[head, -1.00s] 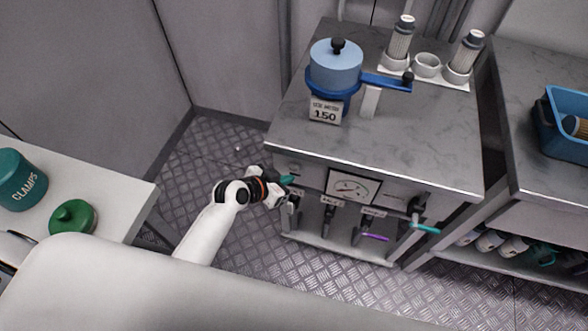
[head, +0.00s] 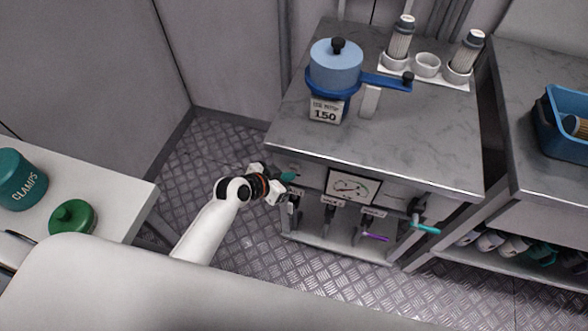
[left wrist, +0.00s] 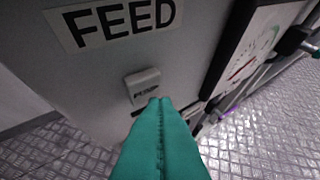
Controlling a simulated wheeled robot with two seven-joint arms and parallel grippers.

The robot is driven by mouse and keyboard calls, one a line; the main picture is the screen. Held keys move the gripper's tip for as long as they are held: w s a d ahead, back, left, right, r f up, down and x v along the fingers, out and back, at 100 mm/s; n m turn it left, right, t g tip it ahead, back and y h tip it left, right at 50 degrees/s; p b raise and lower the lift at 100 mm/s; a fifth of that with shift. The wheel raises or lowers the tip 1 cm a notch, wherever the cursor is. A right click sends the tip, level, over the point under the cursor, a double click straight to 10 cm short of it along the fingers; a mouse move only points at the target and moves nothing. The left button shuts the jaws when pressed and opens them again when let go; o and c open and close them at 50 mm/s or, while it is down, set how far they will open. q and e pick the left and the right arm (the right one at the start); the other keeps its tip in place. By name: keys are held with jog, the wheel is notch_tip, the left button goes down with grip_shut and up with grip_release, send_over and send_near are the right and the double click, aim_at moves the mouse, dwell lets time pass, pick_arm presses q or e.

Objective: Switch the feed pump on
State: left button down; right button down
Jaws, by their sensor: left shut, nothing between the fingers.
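In the left wrist view a FEED label (left wrist: 115,20) is on the pale cabinet front. Below it is a small white switch (left wrist: 143,84) with dark lettering too small to read for sure. Whether it is on or off I cannot tell. My left gripper (left wrist: 160,101) is shut and empty, its teal fingertips just below the switch in the picture; whether they touch it I cannot tell. In the head view the left gripper (head: 288,177) is at the left end of the cabinet front (head: 312,176), and the switch is not discernible there. My right gripper is not in view.
A gauge panel (head: 353,188) is right of my gripper, with a teal-handled valve (head: 424,228) and a purple handle (head: 375,237) farther right. A blue pot (head: 335,65) stands on the cabinet top (head: 430,140). The floor (head: 215,150) left of the cabinet is clear.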

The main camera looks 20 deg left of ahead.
pick_arm(q)
jog(key=shift+w, duration=0.5)
dwell(0.8)
jog(key=shift+s, duration=0.1)
jog(key=shift+s+p, duration=0.3)
jog(key=shift+s, duration=0.55)
jog(key=s+p, duration=0.2)
jog(key=s, duration=0.4)
jog(key=shift+a, duration=0.15)
